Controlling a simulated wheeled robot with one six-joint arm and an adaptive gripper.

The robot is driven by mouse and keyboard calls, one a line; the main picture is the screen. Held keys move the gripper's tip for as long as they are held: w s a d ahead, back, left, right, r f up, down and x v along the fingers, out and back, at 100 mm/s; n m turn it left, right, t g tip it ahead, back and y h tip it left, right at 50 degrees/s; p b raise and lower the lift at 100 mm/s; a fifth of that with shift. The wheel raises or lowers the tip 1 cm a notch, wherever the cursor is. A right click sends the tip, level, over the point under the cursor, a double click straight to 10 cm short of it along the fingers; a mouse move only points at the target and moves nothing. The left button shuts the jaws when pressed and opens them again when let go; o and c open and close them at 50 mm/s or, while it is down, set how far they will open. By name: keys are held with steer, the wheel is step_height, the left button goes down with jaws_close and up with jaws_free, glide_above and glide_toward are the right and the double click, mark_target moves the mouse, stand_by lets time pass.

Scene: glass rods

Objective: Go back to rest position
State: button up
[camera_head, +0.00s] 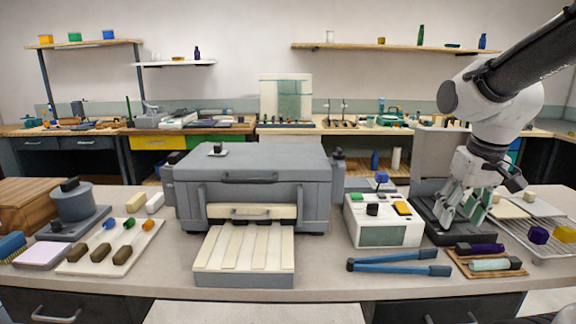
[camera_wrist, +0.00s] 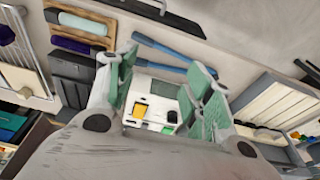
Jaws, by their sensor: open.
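My gripper (camera_head: 462,212) is at the right of the head view, pointing down over a dark grey stand (camera_head: 432,222). In the wrist view my gripper (camera_wrist: 165,90) shows its green-padded fingers spread apart with nothing between them. Below it, in the gap, lies the white control box (camera_wrist: 152,112) with yellow, black and green buttons. That control box (camera_head: 383,222) stands left of my gripper in the head view. A wooden tray (camera_head: 510,273) near the front edge holds a purple-handled rod (camera_head: 480,249) and a pale green rod (camera_head: 490,265).
A large grey furnace (camera_head: 250,180) with a slatted white tray (camera_head: 245,255) fills the middle. Blue tongs (camera_head: 400,262) lie in front of the control box. A wire rack (camera_head: 550,240) with purple and yellow pieces is at the right. Handled tools lie on a cream board (camera_head: 85,265) at left.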

steer(key=s+d+r+t, duration=0.1)
steer(key=s+r, duration=0.3)
steer(key=s, duration=0.6)
steer(key=shift+s+t, duration=0.25)
steer(key=shift+t, duration=0.35)
